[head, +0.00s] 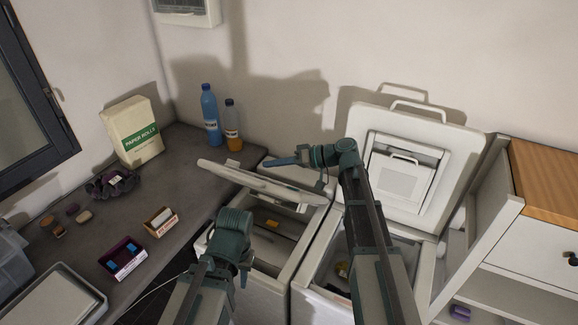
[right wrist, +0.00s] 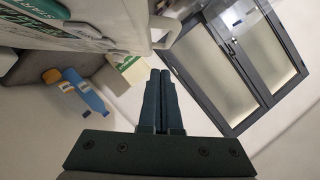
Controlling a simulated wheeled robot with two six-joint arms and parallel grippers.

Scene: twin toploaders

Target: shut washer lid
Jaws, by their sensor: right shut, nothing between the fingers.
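Two white toploaders stand side by side. The left machine's lid (head: 262,184) is partly lowered, tilted over its opening (head: 268,237), where a yellow item shows inside. The right machine's lid (head: 412,165) stands upright against the wall, its tub (head: 342,268) open. My right gripper (head: 277,161) is shut and empty, pointing left just behind and above the left lid; contact cannot be told. In the right wrist view its fingers (right wrist: 160,80) are together, near a white lid with a handle (right wrist: 172,30). My left gripper (head: 243,275) hangs low by the left machine's front; its fingers are unclear.
The dark counter at left holds a paper rolls pack (head: 132,132), a blue bottle (head: 210,115), an amber bottle (head: 232,125), small boxes (head: 122,259) and a tray (head: 92,306). A wood-topped cabinet (head: 545,180) stands at right. A window (right wrist: 232,70) shows in the right wrist view.

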